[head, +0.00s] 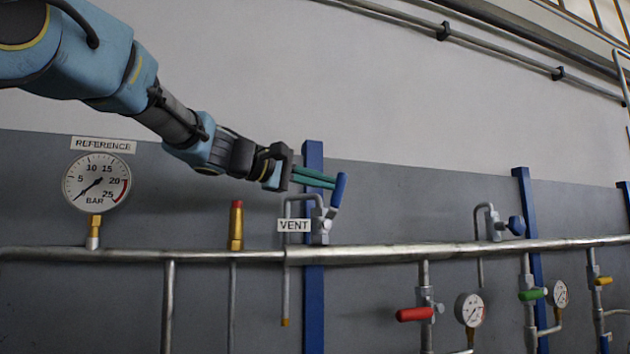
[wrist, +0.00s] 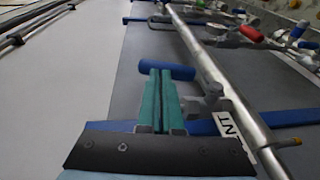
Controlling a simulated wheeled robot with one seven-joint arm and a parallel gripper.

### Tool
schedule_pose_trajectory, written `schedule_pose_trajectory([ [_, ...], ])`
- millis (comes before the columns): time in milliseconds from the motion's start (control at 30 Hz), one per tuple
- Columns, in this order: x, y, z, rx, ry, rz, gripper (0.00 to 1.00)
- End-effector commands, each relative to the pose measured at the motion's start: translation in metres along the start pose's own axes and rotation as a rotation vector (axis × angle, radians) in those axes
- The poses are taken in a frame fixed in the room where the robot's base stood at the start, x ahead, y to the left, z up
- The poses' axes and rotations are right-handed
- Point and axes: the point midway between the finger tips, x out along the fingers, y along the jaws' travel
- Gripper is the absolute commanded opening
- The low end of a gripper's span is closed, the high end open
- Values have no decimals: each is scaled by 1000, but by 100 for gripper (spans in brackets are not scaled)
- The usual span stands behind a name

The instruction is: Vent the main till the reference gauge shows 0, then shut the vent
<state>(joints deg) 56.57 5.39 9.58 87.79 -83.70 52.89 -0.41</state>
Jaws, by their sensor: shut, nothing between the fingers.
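The reference gauge (head: 97,182) is at the left of the head view, on a brass stem above the main pipe. Its needle points to the lower left, at or close to the bottom end of the scale, below the 5. The main (head: 400,249) is a long horizontal silver pipe. The vent valve (head: 321,226) stands on it beside the VENT label (head: 293,225). Its blue lever (head: 339,190) points up, tilted slightly right. My gripper (head: 333,183) is shut and empty, its green fingertips at the lever; I cannot tell if they touch. The wrist view shows the lever (wrist: 168,71) just beyond the fingertips.
A brass fitting with a red top (head: 236,225) stands left of the vent. To the right are another blue-handled valve (head: 515,226), a red-handled valve (head: 415,314), a green-handled valve (head: 532,294) and small gauges (head: 469,309). The wall above the pipe is clear.

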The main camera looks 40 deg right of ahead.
Motion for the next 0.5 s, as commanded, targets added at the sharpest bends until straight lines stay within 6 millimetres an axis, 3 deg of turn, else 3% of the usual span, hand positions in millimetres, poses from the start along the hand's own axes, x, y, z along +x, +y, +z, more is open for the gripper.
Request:
schedule_pose_trajectory([
  [500,35,5,7,27,0,-130,0],
])
